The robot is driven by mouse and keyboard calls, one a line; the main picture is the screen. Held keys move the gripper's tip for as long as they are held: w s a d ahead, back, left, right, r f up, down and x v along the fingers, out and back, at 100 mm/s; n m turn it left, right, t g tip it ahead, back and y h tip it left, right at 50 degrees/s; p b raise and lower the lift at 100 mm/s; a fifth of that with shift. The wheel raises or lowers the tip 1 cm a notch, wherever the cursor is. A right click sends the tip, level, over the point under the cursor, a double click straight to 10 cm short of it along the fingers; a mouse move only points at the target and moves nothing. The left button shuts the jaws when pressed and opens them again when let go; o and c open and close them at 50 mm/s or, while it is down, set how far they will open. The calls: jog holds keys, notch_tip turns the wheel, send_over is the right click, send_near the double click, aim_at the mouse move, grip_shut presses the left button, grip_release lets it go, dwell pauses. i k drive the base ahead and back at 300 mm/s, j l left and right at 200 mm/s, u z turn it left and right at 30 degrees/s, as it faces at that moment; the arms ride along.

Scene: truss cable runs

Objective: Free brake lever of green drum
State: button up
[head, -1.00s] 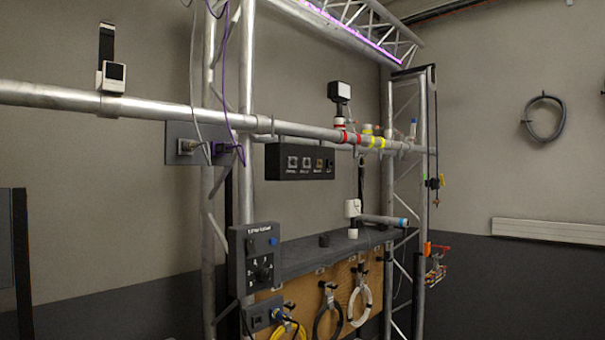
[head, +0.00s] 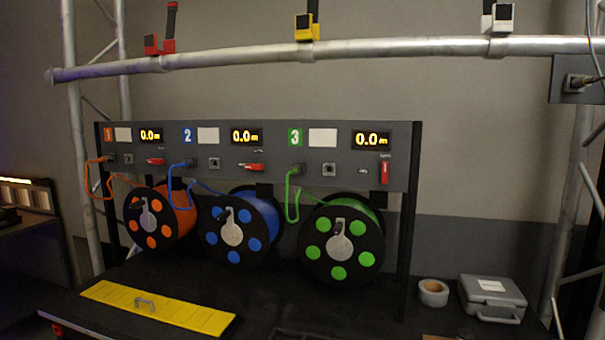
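The green drum (head: 341,242) hangs at the right of a row of three cable drums, under panel section 3. Its red brake lever (head: 384,172) stands upright on the panel, below the 0.0 m display (head: 371,139). The blue drum's red lever (head: 252,167) and the orange drum's red lever (head: 155,161) both lie roughly level. A green cable (head: 292,195) runs from the panel down beside the green drum. My gripper does not show in the head view.
A dark bench holds a yellow plate with a handle (head: 158,306) in front of the drums. A tape roll (head: 433,292) and a grey case (head: 492,298) sit to the right. A truss pipe (head: 330,48) with coloured clamps crosses above the panel.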

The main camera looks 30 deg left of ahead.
aim_at(384, 164)
jog(key=u, duration=0.8)
